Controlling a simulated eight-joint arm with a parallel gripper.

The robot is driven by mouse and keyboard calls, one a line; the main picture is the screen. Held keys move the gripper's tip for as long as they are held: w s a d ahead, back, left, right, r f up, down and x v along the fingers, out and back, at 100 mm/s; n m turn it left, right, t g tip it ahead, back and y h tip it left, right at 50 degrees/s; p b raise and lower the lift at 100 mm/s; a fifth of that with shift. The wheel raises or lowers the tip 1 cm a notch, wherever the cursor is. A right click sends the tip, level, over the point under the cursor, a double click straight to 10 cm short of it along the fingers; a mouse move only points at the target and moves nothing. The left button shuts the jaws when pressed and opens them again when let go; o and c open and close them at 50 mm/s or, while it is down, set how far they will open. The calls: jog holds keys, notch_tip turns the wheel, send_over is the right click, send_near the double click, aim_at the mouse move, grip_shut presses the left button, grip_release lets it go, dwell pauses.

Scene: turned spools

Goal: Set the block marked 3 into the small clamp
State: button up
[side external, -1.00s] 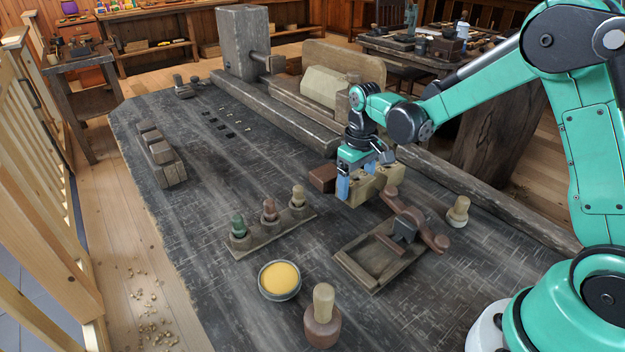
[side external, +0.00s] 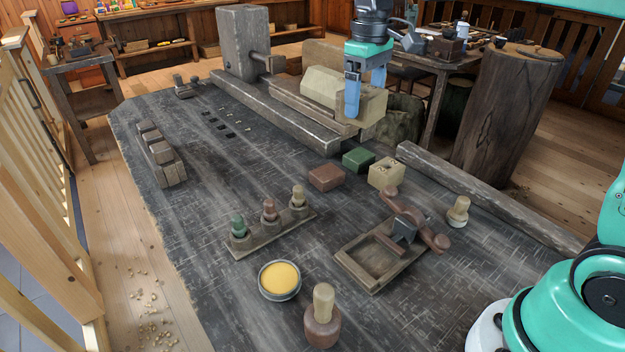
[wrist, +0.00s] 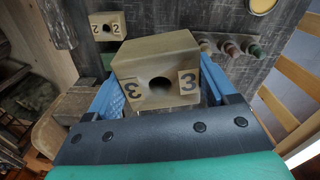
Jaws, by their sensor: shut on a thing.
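The tan block marked 3 (side external: 373,108) is between the blue fingers of my gripper (side external: 364,98), held well above the bench. In the wrist view the block (wrist: 152,64) shows a dark round hole and two "3" labels, with a finger of my gripper (wrist: 160,88) against each side. A low wooden frame with a dark metal piece and a brown handle (side external: 372,264) sits on the right of the bench. It looks like a small clamp, but I cannot be sure. It is empty inside and lies below and nearer the camera than my gripper.
The block marked 2 (side external: 387,174), a green block (side external: 358,160) and a red-brown block (side external: 326,178) stand below my gripper. Several pegs stand in a rack (side external: 270,234). A yellow-filled bowl (side external: 280,281) is in front. A heavy upright wooden post (side external: 243,44) stands behind.

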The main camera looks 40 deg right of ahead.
jog(key=shift+s+a+f+n, duration=1.15)
jog(key=shift+s+f+n, duration=0.75)
jog(key=shift+f+n, duration=0.8)
jog(key=shift+s+a+f+n, duration=1.1)
jog(key=shift+s+f+n, duration=0.8)
jog(key=shift+f+n, duration=0.8)
jog(key=shift+s+a+f+n, duration=1.15)
jog(key=shift+s+f+n, duration=0.75)
jog(key=shift+f+n, duration=0.8)
jog(key=shift+f+m, duration=0.3)
jog(key=shift+f, duration=0.75)
jog(key=o, duration=1.1)
jog(key=shift+r, duration=0.1)
jog(key=shift+r, duration=4.15)
